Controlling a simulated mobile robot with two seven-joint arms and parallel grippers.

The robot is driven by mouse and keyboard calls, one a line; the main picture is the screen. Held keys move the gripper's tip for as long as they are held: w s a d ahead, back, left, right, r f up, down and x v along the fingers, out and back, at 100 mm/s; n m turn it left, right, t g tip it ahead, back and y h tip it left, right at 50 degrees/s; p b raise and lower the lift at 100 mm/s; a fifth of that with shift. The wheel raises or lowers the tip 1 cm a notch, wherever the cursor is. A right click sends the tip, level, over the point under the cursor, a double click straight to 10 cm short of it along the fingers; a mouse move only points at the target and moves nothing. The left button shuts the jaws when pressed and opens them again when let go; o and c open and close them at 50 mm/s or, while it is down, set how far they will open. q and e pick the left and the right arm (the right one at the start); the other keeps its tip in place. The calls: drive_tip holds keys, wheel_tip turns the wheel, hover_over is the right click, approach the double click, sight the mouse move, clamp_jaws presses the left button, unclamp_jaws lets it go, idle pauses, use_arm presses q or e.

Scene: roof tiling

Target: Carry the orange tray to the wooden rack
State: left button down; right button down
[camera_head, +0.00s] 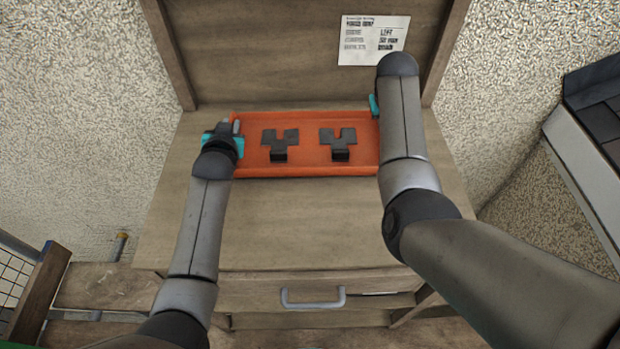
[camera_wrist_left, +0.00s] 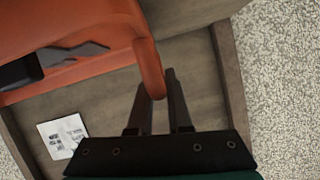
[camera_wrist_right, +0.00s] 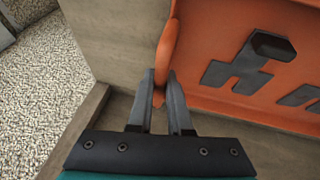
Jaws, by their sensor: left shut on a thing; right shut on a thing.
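The orange tray (camera_head: 310,160) is at the back of the wooden rack's flat top (camera_head: 290,225), in front of its back board. Two dark grey pieces (camera_head: 280,144) (camera_head: 340,143) lie in it side by side. My left gripper (camera_head: 236,128) is shut on the tray's left rim; the left wrist view shows the fingers (camera_wrist_left: 160,95) on either side of the orange edge (camera_wrist_left: 150,65). My right gripper (camera_wrist_right: 160,90) is shut on the opposite rim (camera_wrist_right: 167,50). In the head view my right forearm hides most of that end. Whether the tray touches the wood is unclear.
A paper label (camera_head: 374,40) is on the back board (camera_head: 260,50). A drawer with a grey handle (camera_head: 313,298) is below the top. A dark tiled slope (camera_head: 600,120) stands at the right. The top is clear in front of the tray.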

use_arm(q)
drive_tip(key=shift+f+b, duration=0.35)
drive_tip(key=shift+f, duration=0.1)
use_arm(e)
drive_tip(key=shift+f, duration=0.45)
use_arm(q)
drive_tip(key=c, duration=0.8)
unclamp_jaws()
drive_tip(key=shift+c, duration=0.2)
use_arm(e)
drive_tip(key=c, duration=0.8)
unclamp_jaws()
drive_tip(key=shift+c, duration=0.2)
drive_tip(key=shift+r, duration=0.1)
use_arm(q)
drive_tip(key=a+v, duration=0.1)
drive_tip(key=v, duration=1.1)
drive_tip(key=shift+d, duration=0.45)
use_arm(e)
drive_tip(key=v, duration=1.2)
